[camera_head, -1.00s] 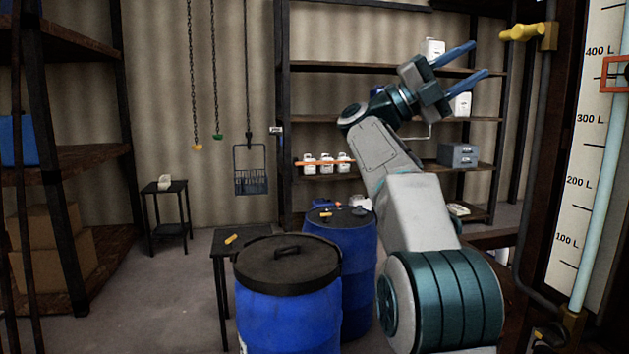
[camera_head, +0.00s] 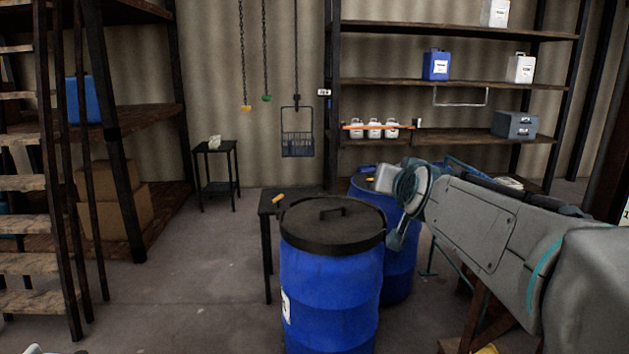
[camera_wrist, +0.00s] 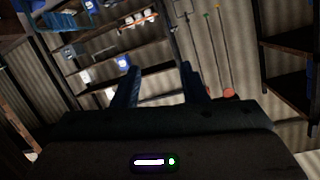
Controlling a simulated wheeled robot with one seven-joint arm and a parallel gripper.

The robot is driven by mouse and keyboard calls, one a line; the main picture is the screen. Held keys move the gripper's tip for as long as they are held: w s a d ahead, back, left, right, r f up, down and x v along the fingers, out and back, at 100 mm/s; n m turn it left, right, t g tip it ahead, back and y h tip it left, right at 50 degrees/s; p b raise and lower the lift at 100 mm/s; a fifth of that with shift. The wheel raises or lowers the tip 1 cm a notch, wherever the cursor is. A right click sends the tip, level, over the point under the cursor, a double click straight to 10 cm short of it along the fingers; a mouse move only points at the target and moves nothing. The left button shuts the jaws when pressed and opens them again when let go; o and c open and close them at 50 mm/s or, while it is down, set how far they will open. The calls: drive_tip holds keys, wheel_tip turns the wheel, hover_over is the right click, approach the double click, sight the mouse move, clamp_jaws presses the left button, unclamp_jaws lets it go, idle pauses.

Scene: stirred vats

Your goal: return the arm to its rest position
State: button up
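My arm (camera_head: 490,225) reaches in from the right edge of the head view, low and nearly level, its elbow end passing in front of the rear blue drum. I cannot make out my gripper's fingers in that view. In the wrist view my gripper (camera_wrist: 160,67) shows two dark blue fingers standing well apart with nothing held between them. Beyond them the shelves and the wall appear tilted.
A blue drum with a black lid (camera_head: 332,226) stands in front, close left of my arm. A small dark table (camera_head: 265,208) stands behind it. A shelf rack (camera_head: 455,85) lines the back wall. Wooden stairs (camera_head: 25,185) are at left. Floor between is clear.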

drive_tip(key=s+f+n+g, duration=0.2)
drive_tip(key=s+f+g, duration=1)
drive_tip(key=s+f, duration=1.3)
drive_tip(key=shift+s+a+f+n, duration=0.15)
drive_tip(key=shift+s+f+n, duration=0.25)
drive_tip(key=shift+s, duration=0.7)
